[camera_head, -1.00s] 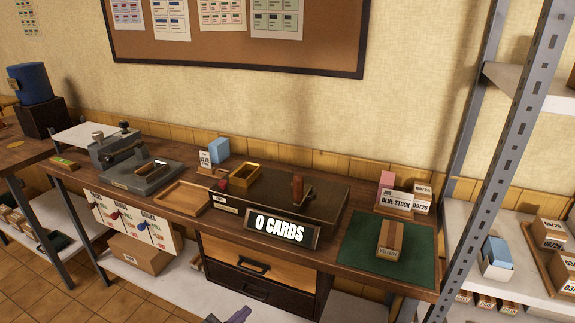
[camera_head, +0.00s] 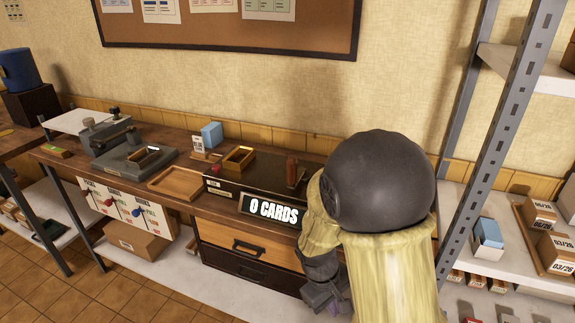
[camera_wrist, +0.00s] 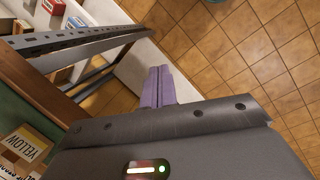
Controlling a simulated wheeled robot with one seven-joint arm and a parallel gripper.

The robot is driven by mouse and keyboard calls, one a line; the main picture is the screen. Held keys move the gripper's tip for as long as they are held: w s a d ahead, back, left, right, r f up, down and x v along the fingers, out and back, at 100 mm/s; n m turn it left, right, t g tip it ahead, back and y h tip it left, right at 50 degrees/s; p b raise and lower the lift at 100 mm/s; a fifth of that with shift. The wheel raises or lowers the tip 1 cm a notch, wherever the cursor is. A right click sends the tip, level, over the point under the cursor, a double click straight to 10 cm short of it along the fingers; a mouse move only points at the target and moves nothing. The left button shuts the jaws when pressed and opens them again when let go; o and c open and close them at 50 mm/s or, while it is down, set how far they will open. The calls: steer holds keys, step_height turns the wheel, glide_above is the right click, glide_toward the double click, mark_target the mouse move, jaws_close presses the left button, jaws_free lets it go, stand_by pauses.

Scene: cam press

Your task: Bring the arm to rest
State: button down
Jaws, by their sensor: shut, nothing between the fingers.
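My arm stands folded at the right of the head view, in front of the bench. It hides the bench's right end, where the green mat lies. My gripper (camera_wrist: 157,72) shows in the wrist view as two purple fingers pressed together, with nothing between them. They are over the tiled floor and a pale lower shelf, off the bench edge. In the head view my gripper (camera_head: 325,302) hangs low in front of the dark drawers, partly hidden by my arm.
The bench carries a grey press (camera_head: 135,158), a wooden tray (camera_head: 174,183) and a "0 CARDS" sign (camera_head: 271,209). A metal rack (camera_head: 507,125) stands at right. A box labelled YELLOW (camera_wrist: 27,143) lies on the green mat (camera_wrist: 12,108). Floor in front is clear.

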steer(key=s+d+r+m+t+y+p, duration=0.1)
steer(key=s+d+r+m+p, duration=0.1)
steer(key=r+p, duration=0.5)
steer(key=s+d+r+m+t+y+p, duration=0.2)
steer(key=r+m+p, duration=0.3)
steer(key=r, duration=0.9)
steer(key=shift+d+p, duration=0.35)
steer(key=shift+p, duration=0.65)
steer(key=shift+s, duration=0.15)
